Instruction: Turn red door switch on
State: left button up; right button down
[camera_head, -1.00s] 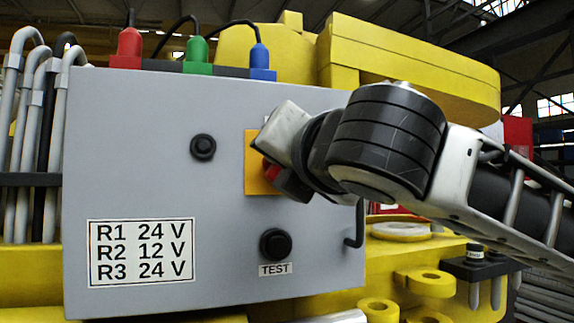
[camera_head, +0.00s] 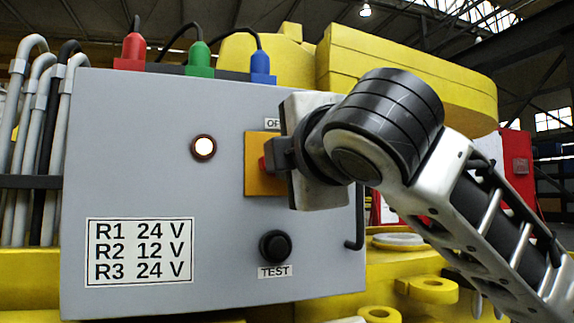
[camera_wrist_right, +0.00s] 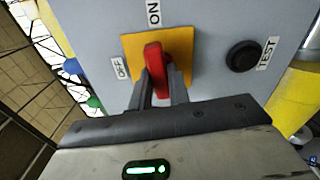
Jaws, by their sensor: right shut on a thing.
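The red switch handle (camera_wrist_right: 154,62) sits on a yellow-orange plate (camera_wrist_right: 132,44) on the grey box. In the wrist view it is turned in line with the ON label (camera_wrist_right: 154,12), and the OFF label (camera_wrist_right: 118,68) is to its left. My right gripper (camera_wrist_right: 160,82) is shut on the handle, one finger on each side. In the head view my right gripper (camera_head: 275,156) covers most of the handle; only a red end (camera_head: 264,164) shows. The round lamp (camera_head: 203,147) left of the plate is lit white. My left gripper is not in view.
The grey box front (camera_head: 140,140) carries a black TEST button (camera_head: 275,246) below the plate and a voltage label (camera_head: 139,251). Red, green and blue plugs (camera_head: 198,57) with cables stand on top. Grey pipes (camera_head: 20,140) run along the left. Yellow machine parts (camera_head: 410,75) surround the box.

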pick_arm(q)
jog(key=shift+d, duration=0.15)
pick_arm(e)
jog(key=shift+m, duration=0.6)
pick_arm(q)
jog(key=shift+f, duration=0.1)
pick_arm(e)
jog(key=c, duration=1.3)
grip_release()
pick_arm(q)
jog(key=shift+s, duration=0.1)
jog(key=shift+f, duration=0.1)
pick_arm(e)
jog(key=shift+s, duration=0.1)
pick_arm(q)
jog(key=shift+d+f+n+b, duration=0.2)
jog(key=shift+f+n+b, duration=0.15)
jog(key=shift+b, duration=1.5)
pick_arm(e)
jog(key=shift+v, duration=7.9)
